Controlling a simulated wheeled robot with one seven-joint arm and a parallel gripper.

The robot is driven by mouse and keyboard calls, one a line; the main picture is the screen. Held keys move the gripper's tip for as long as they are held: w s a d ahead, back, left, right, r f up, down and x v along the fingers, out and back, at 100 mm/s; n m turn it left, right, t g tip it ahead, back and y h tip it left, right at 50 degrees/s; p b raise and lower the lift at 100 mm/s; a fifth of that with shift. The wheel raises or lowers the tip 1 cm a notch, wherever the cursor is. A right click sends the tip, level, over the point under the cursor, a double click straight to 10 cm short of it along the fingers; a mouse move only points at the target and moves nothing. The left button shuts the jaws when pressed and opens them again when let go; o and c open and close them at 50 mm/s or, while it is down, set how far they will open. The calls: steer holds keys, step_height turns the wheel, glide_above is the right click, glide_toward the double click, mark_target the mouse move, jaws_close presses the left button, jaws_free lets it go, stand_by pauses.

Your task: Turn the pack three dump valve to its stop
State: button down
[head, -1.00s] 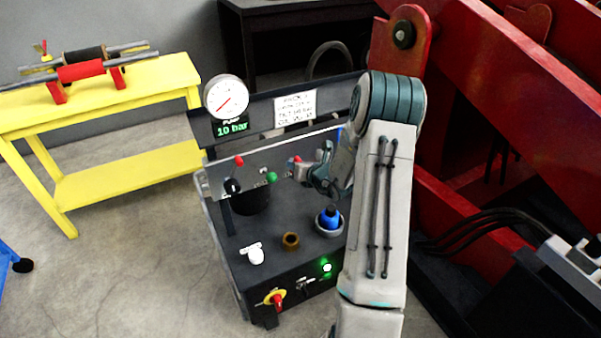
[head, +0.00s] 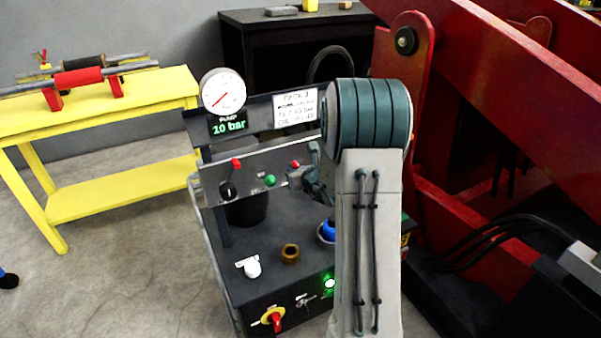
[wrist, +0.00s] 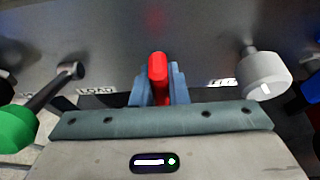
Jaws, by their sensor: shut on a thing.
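In the wrist view my gripper (wrist: 159,84) is shut on a red handle (wrist: 157,64), with one blue-grey finger on each side of it. The handle stands out from a grey panel (wrist: 115,35). Its own label cannot be seen, so I cannot tell whether it is the dump valve. In the head view my gripper (head: 303,179) is at the right part of the valve panel (head: 212,172), partly hidden by my arm. A red tip (head: 294,164) shows just above it.
Left of the gripper is a green-knobbed lever (wrist: 18,127) near a "LOAD" label; right is a grey knob (wrist: 265,76). The gauge (head: 223,91) stands above a "10 bar" display (head: 229,125). A red steel frame (head: 480,70) is at right, a yellow bench (head: 120,180) at left.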

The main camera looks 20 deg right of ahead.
steer(key=shift+s+a+f, duration=0.1)
steer(key=shift+a+f, duration=0.05)
steer(key=shift+f, duration=0.2)
steer(key=c, duration=1.4)
jaws_free()
steer(key=shift+c, duration=0.2)
steer(key=shift+r, duration=0.15)
steer(key=shift+r, duration=0.1)
steer(key=p+v, duration=0.1)
steer(key=v, duration=1.2)
steer(key=shift+s+r, duration=0.15)
steer(key=shift+s, duration=0.1)
steer(key=shift+p, duration=0.3)
